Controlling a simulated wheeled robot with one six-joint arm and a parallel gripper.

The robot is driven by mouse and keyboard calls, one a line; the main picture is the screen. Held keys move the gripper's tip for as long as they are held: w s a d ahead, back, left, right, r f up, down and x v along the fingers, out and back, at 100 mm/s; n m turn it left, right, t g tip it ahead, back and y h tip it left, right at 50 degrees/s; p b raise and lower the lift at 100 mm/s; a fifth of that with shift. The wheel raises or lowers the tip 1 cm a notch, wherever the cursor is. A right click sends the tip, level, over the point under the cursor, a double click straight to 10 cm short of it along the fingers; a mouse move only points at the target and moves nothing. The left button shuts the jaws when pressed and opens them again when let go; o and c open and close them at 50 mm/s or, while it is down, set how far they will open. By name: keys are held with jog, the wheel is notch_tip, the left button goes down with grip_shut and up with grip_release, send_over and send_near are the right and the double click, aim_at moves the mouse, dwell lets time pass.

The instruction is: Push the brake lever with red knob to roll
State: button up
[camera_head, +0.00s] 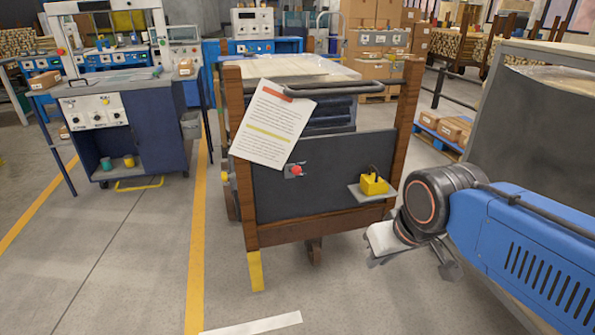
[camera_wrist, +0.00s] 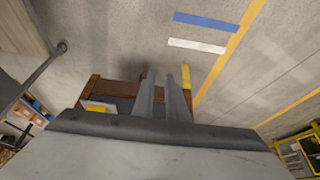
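The brake lever's red knob (camera_head: 297,171) sits on a small grey plate on the dark end panel (camera_head: 325,180) of a wooden-posted cart, left of the panel's middle. I cannot make out the lever's shaft or the knob in the wrist view. My gripper (camera_head: 376,258) is low at the cart's right front corner, apart from the knob and to its right. In the wrist view my gripper's two fingers (camera_wrist: 163,78) have a narrow gap between them with nothing held. The cart's brown frame (camera_wrist: 112,88) shows beyond them.
A yellow box (camera_head: 374,185) with a black handle stands on a small shelf at the panel's right. A paper sheet (camera_head: 272,125) hangs at the upper left, above the knob. A grey handlebar (camera_head: 340,88) crosses the top. Floor in front is clear; a grey cabinet (camera_head: 535,120) stands right.

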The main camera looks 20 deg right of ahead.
jog(key=shift+w+r, duration=0.2)
jog(key=shift+w, duration=0.05)
grip_shut()
jog(key=w+r+y, duration=0.1)
jog(key=w+r, duration=0.3)
jog(key=w, duration=0.8)
jog(key=w+d+r+y, duration=0.1)
jog(key=w+r, duration=0.4)
jog(key=w, duration=0.7)
jog(key=w+r+y, duration=0.1)
jog(key=w+r, duration=0.3)
jog(key=w, duration=0.8)
jog(key=shift+d+r+n, duration=0.25)
jog(key=shift+r+n, duration=0.05)
send_near(294, 169)
jog(key=w+d+f, duration=0.2)
jog(key=w+f, duration=0.1)
jog(key=f, duration=0.1)
jog(key=shift+w+a+f, duration=0.15)
jog(key=shift+a+f, duration=0.25)
jog(key=shift+f, duration=0.3)
